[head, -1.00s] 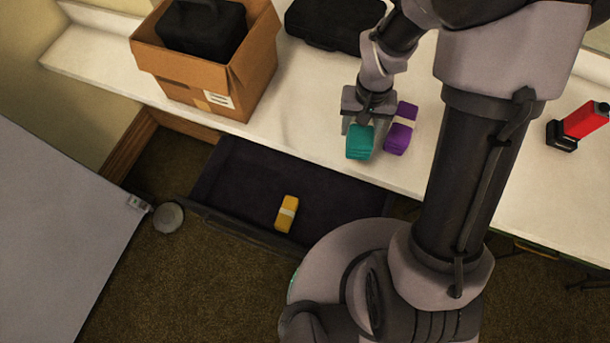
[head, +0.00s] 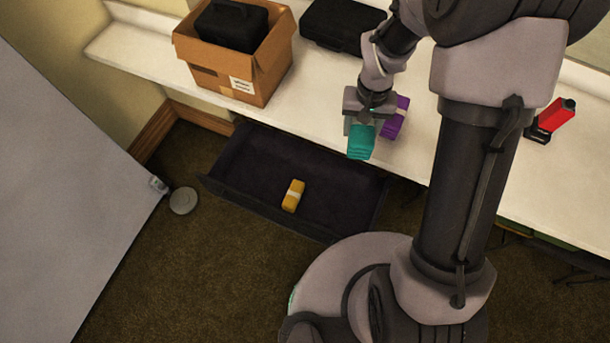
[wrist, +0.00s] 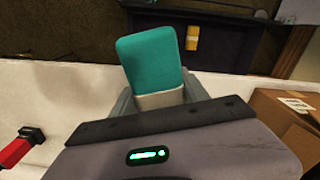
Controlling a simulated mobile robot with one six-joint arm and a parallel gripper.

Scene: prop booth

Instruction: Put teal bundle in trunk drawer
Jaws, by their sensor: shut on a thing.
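The teal bundle (head: 361,143) is a small folded block with a pale band, seen in the wrist view (wrist: 151,62). My gripper (head: 366,120) is shut on it at the banded end and holds it near the front edge of the white counter. The trunk drawer (head: 245,165) is a dark open tray below the counter, to the lower left of the bundle in the head view. A yellow bundle (head: 293,196) with a pale band lies inside it; the rest of its visible floor is bare.
A purple bundle (head: 398,122) lies on the counter (head: 330,100) just behind my gripper. A cardboard box (head: 246,72) with a black case stands at the back left. A red and black tool (head: 553,120) is at right. A grey panel (head: 70,190) fills the left.

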